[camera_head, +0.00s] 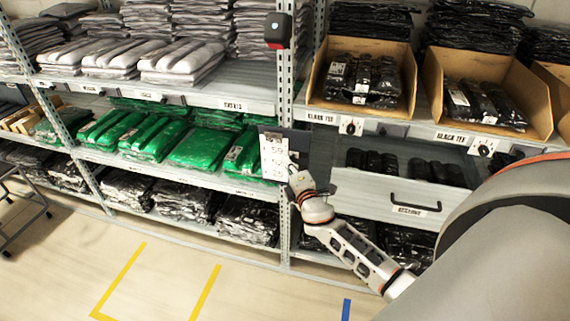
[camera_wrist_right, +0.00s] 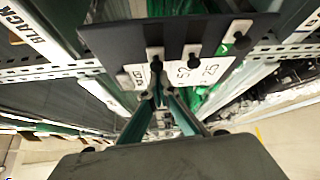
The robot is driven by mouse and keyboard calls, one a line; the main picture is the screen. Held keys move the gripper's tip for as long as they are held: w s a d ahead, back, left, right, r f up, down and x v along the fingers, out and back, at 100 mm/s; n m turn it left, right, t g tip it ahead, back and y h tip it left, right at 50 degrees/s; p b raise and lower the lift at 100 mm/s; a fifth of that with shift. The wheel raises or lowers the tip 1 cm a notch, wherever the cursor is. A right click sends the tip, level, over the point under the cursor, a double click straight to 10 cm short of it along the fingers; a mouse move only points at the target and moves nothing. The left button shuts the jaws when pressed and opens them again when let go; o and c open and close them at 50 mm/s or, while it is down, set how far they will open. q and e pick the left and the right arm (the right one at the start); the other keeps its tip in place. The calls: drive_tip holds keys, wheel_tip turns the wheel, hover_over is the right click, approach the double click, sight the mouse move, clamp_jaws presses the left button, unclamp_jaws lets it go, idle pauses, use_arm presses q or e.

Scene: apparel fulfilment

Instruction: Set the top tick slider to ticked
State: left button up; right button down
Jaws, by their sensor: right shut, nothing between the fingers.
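A dark board (camera_head: 270,140) with a white label panel (camera_head: 273,157) hangs on the shelf upright; the marks on it are too small to read. The leftmost knob (camera_wrist_right: 155,54), seemingly the top slider, is closest to my right gripper (camera_wrist_right: 161,88). I cannot tell which sliders are ticked. My right gripper (camera_head: 294,168) is shut and empty at the board's right edge; contact is unclear. My left gripper is out of view.
A shelf upright (camera_head: 285,85) stands directly behind the board. Green packs (camera_head: 195,148) lie left of it. A drawer with a black handle (camera_head: 415,206) is at the right, below cardboard bins (camera_head: 318,80). The floor (camera_head: 170,270) in front is clear.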

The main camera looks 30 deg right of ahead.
drive_tip(key=shift+s+d, duration=1.3)
drive_tip(key=shift+s, duration=0.2)
